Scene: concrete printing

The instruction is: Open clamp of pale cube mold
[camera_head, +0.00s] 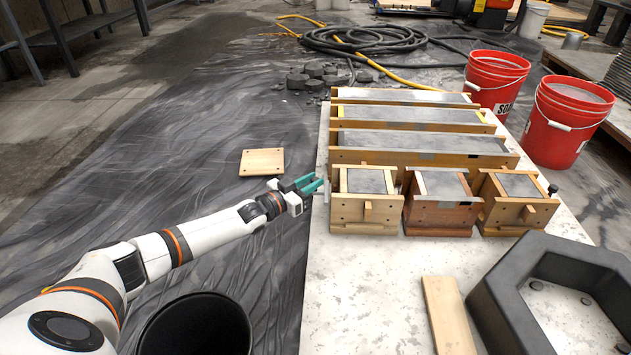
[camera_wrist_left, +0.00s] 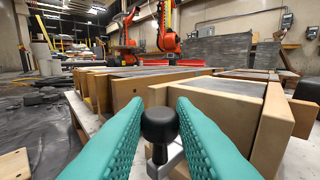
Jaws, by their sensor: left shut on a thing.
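The pale cube mold (camera_head: 352,212) is the leftmost of the three small wooden molds, filled with grey concrete. It also shows in the left wrist view (camera_wrist_left: 215,104), right ahead of my fingers. Its clamp (camera_head: 326,191) is on its left side, small in the head view. In the left wrist view the clamp's black knob (camera_wrist_left: 160,126) stands on a metal part between my teal fingers. My left gripper (camera_head: 313,184) reaches in from the left and is shut on this clamp knob. My right gripper is not in view.
A reddish mold (camera_head: 438,217) and another cube mold (camera_head: 516,212) stand to the right. Several long molds (camera_head: 420,157) lie behind. A black bucket (camera_head: 195,325) is below my left arm. A wooden plate (camera_head: 262,162) lies on the floor sheet. Red buckets (camera_head: 567,120) stand far right.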

